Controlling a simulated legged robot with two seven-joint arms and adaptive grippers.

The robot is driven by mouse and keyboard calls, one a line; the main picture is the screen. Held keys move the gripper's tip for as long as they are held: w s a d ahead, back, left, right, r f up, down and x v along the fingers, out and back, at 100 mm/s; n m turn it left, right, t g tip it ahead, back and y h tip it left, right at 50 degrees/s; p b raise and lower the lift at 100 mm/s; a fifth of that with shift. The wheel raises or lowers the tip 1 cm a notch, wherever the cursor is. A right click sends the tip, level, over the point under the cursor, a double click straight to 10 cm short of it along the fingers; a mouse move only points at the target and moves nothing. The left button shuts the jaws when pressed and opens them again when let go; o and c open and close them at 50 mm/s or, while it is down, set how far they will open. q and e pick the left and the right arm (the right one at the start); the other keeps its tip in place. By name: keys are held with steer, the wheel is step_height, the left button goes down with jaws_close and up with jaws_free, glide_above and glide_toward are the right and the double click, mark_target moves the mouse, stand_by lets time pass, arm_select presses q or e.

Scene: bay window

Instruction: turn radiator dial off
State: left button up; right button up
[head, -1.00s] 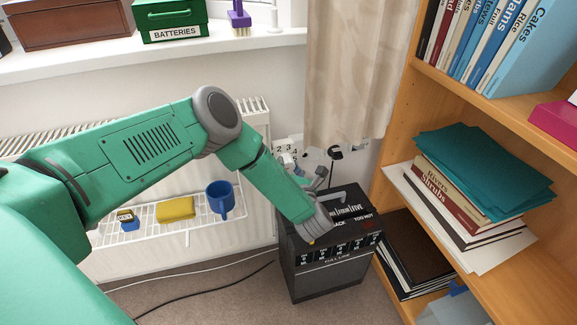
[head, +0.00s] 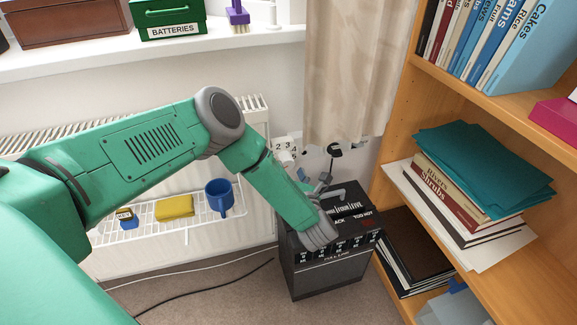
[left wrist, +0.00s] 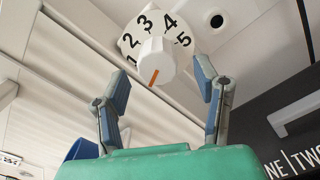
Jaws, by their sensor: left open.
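The radiator dial is a white knob (left wrist: 157,62) with an orange mark on its face and a white collar printed 1 to 5. In the left wrist view the mark points down, slightly left, away from the numbers. My left gripper (left wrist: 162,76) is open and empty, with one blue-padded finger on each side below the knob. I cannot tell whether either finger touches it. In the head view the gripper (head: 314,181) is small and partly hidden.
A black box with white lettering (head: 325,272) stands below my left gripper. A wire rack (head: 150,222) on the radiator holds a blue mug (head: 219,199) and a yellow sponge (head: 175,207). A curtain (head: 355,80) hangs behind, and a wooden bookcase (head: 400,120) stands at the right.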

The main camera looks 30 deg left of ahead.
arm_select(q)
steer(key=v, duration=0.9)
steer(key=shift+f, duration=0.1)
